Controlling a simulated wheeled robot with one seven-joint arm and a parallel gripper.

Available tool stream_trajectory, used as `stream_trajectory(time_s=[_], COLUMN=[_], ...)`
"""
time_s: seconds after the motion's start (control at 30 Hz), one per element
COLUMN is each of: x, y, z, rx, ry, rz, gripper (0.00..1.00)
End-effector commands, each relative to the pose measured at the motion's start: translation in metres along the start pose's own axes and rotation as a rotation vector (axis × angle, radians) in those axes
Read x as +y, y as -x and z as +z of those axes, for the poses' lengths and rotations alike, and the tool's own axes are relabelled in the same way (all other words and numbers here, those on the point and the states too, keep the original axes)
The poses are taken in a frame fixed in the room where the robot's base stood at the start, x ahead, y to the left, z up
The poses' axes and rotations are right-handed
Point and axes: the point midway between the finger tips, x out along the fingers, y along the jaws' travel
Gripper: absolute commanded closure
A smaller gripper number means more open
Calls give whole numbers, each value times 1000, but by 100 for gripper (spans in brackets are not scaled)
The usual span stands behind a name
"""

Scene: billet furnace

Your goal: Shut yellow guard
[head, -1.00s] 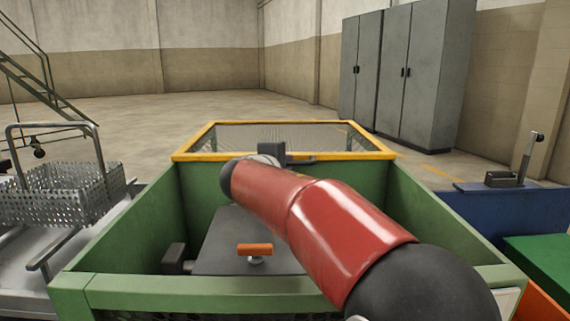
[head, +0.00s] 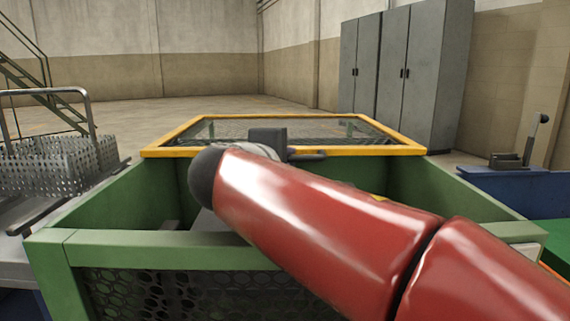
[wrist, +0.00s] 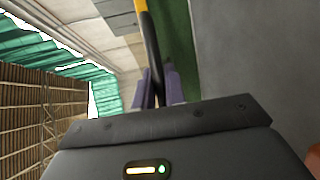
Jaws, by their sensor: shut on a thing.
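The yellow guard (head: 180,152) is a yellow-framed mesh panel lying flat over the far part of a green open-topped housing (head: 170,250). The near part of the housing is open. A dark bar handle (head: 308,155) is on the guard's near edge. My gripper (head: 290,153) is at this handle, partly hidden behind my red arm. In the wrist view, the fingers of my gripper (wrist: 163,88) are closed around the dark handle (wrist: 152,45), with a bit of the yellow frame (wrist: 140,5) beyond.
A perforated metal basket (head: 60,160) stands at left on a light bench. A blue unit (head: 500,185) with a lever is at right. Grey cabinets (head: 410,75) stand behind at right. My arm crosses above the housing's near rim and hides much of its inside.

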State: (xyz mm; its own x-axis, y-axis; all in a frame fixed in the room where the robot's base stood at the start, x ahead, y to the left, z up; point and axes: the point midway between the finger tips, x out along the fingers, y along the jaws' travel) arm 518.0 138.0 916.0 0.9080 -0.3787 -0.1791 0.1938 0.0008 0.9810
Motion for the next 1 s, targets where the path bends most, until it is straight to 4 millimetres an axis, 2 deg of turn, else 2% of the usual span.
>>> stream_trajectory(time_s=[0.1,0.3,0.73,0.77,0.8,0.9,1.0], x=[-8,-11,-11,-11,-11,-11,-10], y=[21,40,44,44,44,44,44], z=[9,16,18,18,18,18,18], rx=[0,-1,-1,-1,-1,-1,-1], ry=[0,1,2,2,2,2,1], rz=[-1,-4,-4,-4,-4,-3,-3], gripper=[100,100,100,84,78,66,66])
